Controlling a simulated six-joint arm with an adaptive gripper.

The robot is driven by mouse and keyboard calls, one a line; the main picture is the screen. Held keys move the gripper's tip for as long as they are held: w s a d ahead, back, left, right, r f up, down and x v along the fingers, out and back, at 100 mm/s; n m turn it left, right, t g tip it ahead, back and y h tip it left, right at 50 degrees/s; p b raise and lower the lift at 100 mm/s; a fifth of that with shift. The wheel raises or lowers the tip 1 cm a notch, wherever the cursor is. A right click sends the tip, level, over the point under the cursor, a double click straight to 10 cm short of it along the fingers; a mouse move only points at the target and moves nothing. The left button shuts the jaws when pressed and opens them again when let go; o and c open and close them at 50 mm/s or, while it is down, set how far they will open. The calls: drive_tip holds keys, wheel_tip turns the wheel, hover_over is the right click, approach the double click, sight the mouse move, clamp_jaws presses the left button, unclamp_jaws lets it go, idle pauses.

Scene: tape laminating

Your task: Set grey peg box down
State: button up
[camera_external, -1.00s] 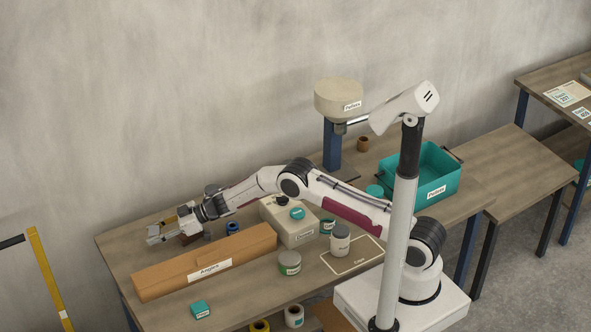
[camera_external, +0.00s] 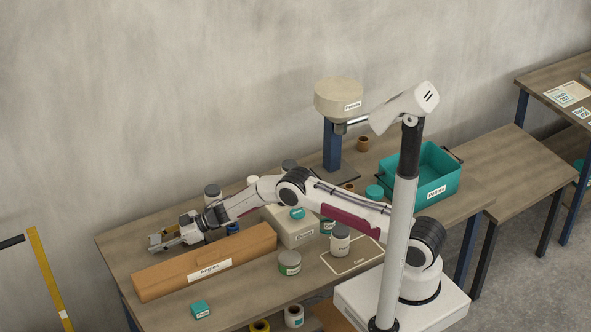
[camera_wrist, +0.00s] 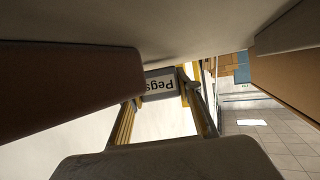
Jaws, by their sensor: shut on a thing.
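My gripper (camera_wrist: 162,92) is shut on the grey peg box (camera_wrist: 160,84), whose "Pegs" label is upside down in the wrist view. Its yellow-edged fingers lie on both sides of the box. In the external view my gripper (camera_external: 168,241) is low over the left end of the workbench, behind the long cardboard box. The grey peg box (camera_external: 156,243) shows there only as a small grey shape at the fingers. I cannot tell whether its underside touches the bench.
The long "Angles" box (camera_external: 205,263) lies just in front of my gripper. A grey-lidded jar (camera_external: 212,191) stands behind my wrist, and a blue roll (camera_external: 233,229) is beside it. The bench (camera_external: 125,245) is bare at its left end.

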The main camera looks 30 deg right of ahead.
drive_tip(key=shift+f, duration=0.35)
drive_tip(key=shift+s+d+f, duration=0.1)
drive_tip(key=shift+s+f, duration=0.05)
drive_tip(key=shift+f, duration=0.05)
drive_tip(key=o, duration=1.1)
drive_tip(key=shift+f, duration=0.15)
drive_tip(key=shift+o, duration=0.2)
drive_tip(key=shift+r, duration=0.6)
drive_tip(key=shift+v, duration=0.75)
drive_tip(key=shift+r+v, duration=0.15)
drive_tip(key=shift+v, duration=1.35)
drive_tip(key=shift+r+v, duration=0.15)
drive_tip(key=shift+v, duration=1.35)
drive_tip(key=shift+r, duration=0.1)
